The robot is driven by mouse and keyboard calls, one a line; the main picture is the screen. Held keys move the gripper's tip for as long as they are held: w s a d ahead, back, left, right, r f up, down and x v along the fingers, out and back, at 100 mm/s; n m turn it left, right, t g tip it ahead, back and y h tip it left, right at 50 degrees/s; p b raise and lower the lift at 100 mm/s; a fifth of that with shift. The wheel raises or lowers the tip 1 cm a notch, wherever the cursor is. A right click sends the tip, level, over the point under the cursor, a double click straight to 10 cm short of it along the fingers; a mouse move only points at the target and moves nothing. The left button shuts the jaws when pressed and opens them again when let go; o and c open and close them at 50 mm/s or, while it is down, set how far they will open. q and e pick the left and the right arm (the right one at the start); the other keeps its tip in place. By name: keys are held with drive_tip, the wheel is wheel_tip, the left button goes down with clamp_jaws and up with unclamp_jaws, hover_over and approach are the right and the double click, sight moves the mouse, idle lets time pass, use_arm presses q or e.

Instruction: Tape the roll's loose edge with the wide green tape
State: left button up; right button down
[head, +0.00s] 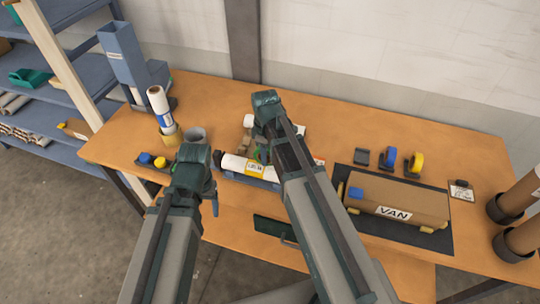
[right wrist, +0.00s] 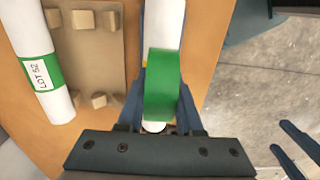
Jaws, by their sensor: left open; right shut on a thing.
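The wide green tape (right wrist: 163,85) is between the fingers of my right gripper (right wrist: 165,88), which is shut on it. The white roll (right wrist: 165,22) runs beneath the tape in the right wrist view; I cannot tell whether they touch. In the head view this roll (head: 233,163) lies on a blue-grey support with a yellow label on it. My right gripper (head: 264,150) is over its right part, and the arm hides much there. Its loose edge is not clear. My left gripper (head: 212,200) is open and empty, front left of the roll; its fingers show in the right wrist view (right wrist: 280,136).
A roll with a green LOT 52 label (right wrist: 42,75) lies beside a pegged tan board (right wrist: 85,55). A blue tape (head: 388,158), a yellow tape (head: 415,164) and a dark holder (head: 362,156) stand behind the VAN parcel (head: 400,195). An upright roll (head: 160,108) stands at left.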

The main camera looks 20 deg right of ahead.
drive_tip(key=shift+f+b, duration=0.7)
drive_tip(key=shift+f, duration=0.3)
drive_tip(key=shift+f, duration=0.3)
drive_tip(key=shift+d, duration=0.1)
idle(0.4)
drive_tip(key=shift+s+d+r, duration=0.15)
drive_tip(key=shift+s+d, duration=0.2)
drive_tip(key=shift+d, duration=0.1)
drive_tip(key=shift+s+d, duration=0.1)
drive_tip(key=shift+d, duration=0.05)
drive_tip(key=shift+s+d, duration=0.2)
drive_tip(key=shift+d, duration=0.15)
drive_tip(key=shift+s+d+b, duration=0.1)
drive_tip(key=shift+s+b, duration=0.05)
drive_tip(key=shift+b, duration=0.15)
idle(0.4)
drive_tip(key=shift+s+d+f, duration=0.2)
drive_tip(key=shift+s+d, duration=0.05)
drive_tip(key=shift+d, duration=0.1)
